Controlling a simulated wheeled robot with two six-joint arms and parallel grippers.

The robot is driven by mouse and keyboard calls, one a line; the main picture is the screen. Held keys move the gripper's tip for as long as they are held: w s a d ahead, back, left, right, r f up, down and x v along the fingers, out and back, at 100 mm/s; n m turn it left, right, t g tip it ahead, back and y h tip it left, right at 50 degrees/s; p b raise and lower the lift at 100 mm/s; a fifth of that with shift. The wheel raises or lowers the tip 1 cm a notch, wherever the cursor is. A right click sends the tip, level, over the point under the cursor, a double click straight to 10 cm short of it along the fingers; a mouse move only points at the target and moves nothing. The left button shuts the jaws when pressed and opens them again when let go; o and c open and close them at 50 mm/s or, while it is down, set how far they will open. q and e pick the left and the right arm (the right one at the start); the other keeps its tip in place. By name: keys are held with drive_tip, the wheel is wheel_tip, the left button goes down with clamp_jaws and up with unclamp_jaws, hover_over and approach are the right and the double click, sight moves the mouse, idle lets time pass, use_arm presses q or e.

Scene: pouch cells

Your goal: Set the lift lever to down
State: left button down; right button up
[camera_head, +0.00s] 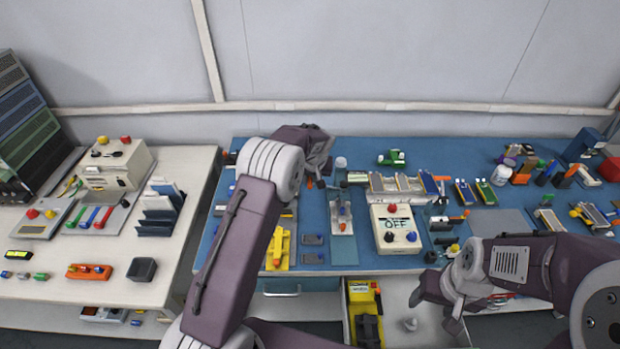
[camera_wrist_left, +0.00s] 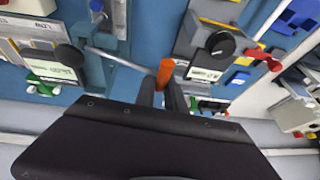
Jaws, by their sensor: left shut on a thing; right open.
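The lift lever shows in the left wrist view as a thin metal rod (camera_wrist_left: 122,60) with an orange grip (camera_wrist_left: 165,72), running from a blue bracket (camera_wrist_left: 100,45). My left gripper (camera_wrist_left: 163,95) is shut on the orange grip. In the head view my left gripper (camera_head: 320,177) is at the back left of the blue bench, and the lever is mostly hidden by the arm and hand. A bit of orange (camera_head: 308,182) shows beside it. My right gripper (camera_head: 436,304) is open and empty, above the open drawer at the front.
A white box marked OFF (camera_head: 396,238) and a row of small trays and cells stand right of the left gripper. The open drawer (camera_head: 400,290) holds a yellow-black tool (camera_head: 366,308) and a grey cone (camera_head: 409,324). A white table (camera_head: 190,215) stands left.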

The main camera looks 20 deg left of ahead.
use_arm(q)
drive_tip(key=shift+s+a+f+h, duration=0.15)
drive_tip(key=shift+a+f+h, duration=0.1)
drive_tip(key=shift+f+h, duration=0.45)
drive_tip(key=f+h+b, duration=0.1)
drive_tip(key=b, duration=0.4)
drive_tip(key=f+n+t+h+b, duration=0.1)
drive_tip(key=h+b, duration=0.1)
drive_tip(key=b, duration=0.3)
drive_tip(key=f+t+h+b, duration=0.1)
drive_tip(key=f+h+b, duration=0.1)
drive_tip(key=b, duration=0.3)
drive_tip(key=shift+d+n, duration=0.3)
drive_tip(key=c, duration=1.4)
unclamp_jaws()
drive_tip(key=shift+r, duration=0.1)
drive_tip(key=shift+r, duration=0.1)
